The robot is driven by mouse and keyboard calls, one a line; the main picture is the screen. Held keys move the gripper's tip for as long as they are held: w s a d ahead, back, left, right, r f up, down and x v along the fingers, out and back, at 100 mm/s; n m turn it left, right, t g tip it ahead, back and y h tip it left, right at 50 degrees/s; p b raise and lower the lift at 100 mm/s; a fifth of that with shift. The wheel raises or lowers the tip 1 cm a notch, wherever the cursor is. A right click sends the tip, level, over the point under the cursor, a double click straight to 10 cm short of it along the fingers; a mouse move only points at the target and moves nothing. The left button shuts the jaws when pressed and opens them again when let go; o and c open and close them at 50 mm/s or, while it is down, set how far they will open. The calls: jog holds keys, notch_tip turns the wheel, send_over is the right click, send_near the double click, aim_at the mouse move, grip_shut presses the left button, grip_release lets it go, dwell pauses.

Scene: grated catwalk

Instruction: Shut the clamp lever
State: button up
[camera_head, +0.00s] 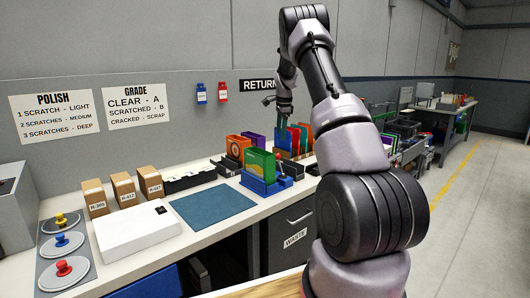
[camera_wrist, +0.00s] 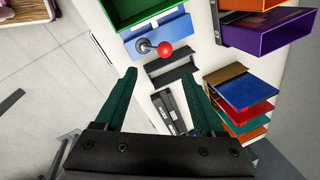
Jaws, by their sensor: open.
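The clamp lever with a red ball knob (camera_wrist: 165,49) and a dark pivot sits on a blue fixture (camera_wrist: 158,33) at the top middle of the wrist view. A green case (camera_wrist: 137,8) stands by it at the picture's top edge. In the head view my gripper (camera_head: 285,108) hangs above the counter's back part.
Upright coloured cases (camera_wrist: 242,92) stand close to the right finger, and orange and purple holders (camera_wrist: 270,32) are at upper right. A black bracket (camera_wrist: 172,73) lies below the fixture. A blue mat (camera_head: 212,204) on the counter is clear.

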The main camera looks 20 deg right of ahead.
jog(key=x, duration=0.8)
jog(key=w+x, duration=0.1)
jog(key=x, duration=0.3)
jog(key=shift+w+f, duration=0.1)
jog(key=shift+f, duration=0.05)
grip_shut()
jog(key=shift+d, duration=0.1)
